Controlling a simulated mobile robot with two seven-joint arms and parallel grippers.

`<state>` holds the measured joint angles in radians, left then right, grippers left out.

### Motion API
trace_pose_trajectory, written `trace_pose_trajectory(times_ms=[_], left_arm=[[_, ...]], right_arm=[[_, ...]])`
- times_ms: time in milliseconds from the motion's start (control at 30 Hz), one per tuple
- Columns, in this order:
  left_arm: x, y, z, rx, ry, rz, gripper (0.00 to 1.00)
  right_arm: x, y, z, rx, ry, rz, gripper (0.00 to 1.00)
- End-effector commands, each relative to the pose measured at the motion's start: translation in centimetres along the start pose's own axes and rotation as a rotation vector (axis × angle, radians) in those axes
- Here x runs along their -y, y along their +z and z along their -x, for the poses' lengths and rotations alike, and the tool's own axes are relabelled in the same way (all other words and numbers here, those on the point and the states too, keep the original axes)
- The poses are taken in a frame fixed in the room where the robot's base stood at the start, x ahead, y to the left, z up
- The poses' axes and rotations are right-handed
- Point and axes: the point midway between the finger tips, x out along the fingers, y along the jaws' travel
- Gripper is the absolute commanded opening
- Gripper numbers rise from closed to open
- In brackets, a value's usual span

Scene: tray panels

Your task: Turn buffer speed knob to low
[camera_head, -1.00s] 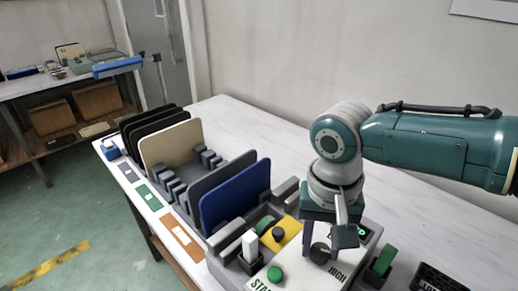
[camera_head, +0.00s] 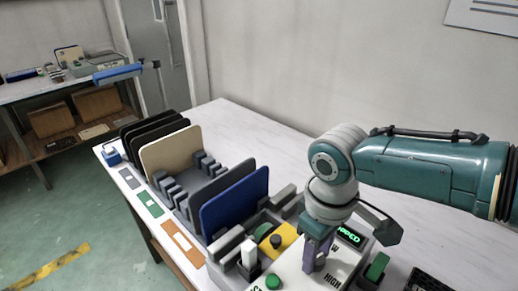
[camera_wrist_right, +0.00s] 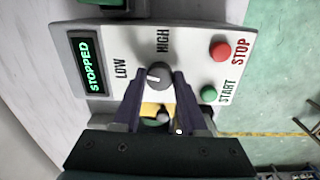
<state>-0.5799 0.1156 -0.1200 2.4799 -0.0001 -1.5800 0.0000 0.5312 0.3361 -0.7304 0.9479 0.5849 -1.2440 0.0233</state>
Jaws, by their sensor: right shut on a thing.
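The buffer speed knob (camera_wrist_right: 159,75) is a dark round knob on a pale control panel (camera_wrist_right: 190,75). In the right wrist view it sits between the fingertips of my right gripper (camera_wrist_right: 161,77), which is shut on it. A small white mark shows on the knob's left side, the side toward the LOW label (camera_wrist_right: 120,68). The HIGH label (camera_wrist_right: 163,40) is above it. In the head view my right gripper (camera_head: 316,262) reaches down onto the panel and hides the knob. My left gripper is not in view.
A green-lit display (camera_wrist_right: 90,65) reads STOPPED. A red STOP button (camera_wrist_right: 220,51) and green START button (camera_wrist_right: 208,93) are close to the knob. In the head view a blue panel (camera_head: 235,205) stands in a rack left of the gripper. The table behind is clear.

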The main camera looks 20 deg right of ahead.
Motion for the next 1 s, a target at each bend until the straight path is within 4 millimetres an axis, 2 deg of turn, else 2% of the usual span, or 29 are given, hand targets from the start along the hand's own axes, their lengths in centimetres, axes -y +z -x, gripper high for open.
trace_pose_trajectory(times_ms=[400, 967, 1000], left_arm=[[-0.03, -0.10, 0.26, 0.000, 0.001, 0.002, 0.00], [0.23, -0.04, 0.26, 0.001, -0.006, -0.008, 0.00], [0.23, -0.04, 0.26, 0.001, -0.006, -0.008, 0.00]], right_arm=[[0.04, 0.02, -0.01, -0.007, -0.001, 0.201, 0.00], [0.02, 0.00, -0.02, -0.009, 0.000, 0.234, 0.00], [0.02, 0.00, -0.02, -0.009, 0.000, 0.234, 0.44]])
